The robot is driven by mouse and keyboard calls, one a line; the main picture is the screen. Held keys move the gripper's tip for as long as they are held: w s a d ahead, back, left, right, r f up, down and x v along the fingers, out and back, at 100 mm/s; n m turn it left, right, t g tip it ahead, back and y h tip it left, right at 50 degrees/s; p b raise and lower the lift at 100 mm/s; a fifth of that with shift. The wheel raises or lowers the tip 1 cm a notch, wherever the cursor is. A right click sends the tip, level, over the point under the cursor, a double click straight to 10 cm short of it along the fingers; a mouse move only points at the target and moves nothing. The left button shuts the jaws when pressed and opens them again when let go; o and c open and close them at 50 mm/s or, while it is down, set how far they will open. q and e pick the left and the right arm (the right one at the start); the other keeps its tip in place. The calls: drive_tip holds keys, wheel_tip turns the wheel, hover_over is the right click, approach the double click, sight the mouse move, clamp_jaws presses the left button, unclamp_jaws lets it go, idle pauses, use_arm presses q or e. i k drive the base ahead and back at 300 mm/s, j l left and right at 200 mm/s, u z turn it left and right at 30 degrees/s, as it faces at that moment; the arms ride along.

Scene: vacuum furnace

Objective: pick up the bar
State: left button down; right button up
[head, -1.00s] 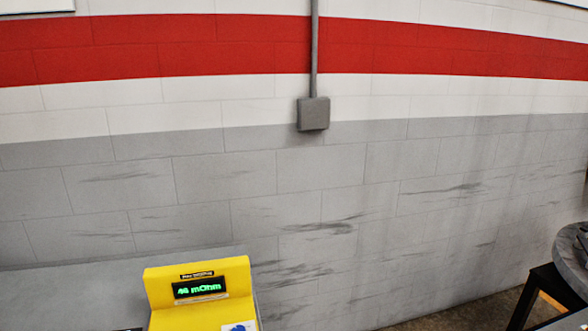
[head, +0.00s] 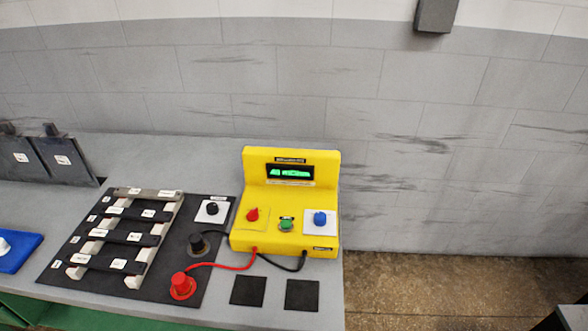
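A black mat (head: 218,262) on the grey table carries a pale rack (head: 136,281) with two light rails. Several bars lie across the rails. The farthest bar (head: 148,194) is grey-brown with small white labels. The nearer bars are black with white labels, such as the nearest one (head: 98,263). I cannot tell which of them the task means. Neither of my grippers is in view.
A yellow meter (head: 290,200) with a green display and knobs stands right of the rack. Red and black leads run to a red knob (head: 182,287) and a black knob (head: 198,244). Dark panels (head: 64,158) and a blue block (head: 16,250) are at left. The table ends right of the meter.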

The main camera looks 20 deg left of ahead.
sight(160, 194)
drive_tip(key=u, duration=1.65)
drive_tip(key=i+j, duration=0.2)
drive_tip(key=j, duration=0.2)
drive_tip(key=i+j+z, duration=0.15)
drive_tip(key=j+z, duration=0.45)
drive_tip(key=j, duration=0.15)
drive_tip(key=i+j+z, duration=0.1)
drive_tip(key=j+z, duration=0.2)
drive_tip(key=j, duration=0.1)
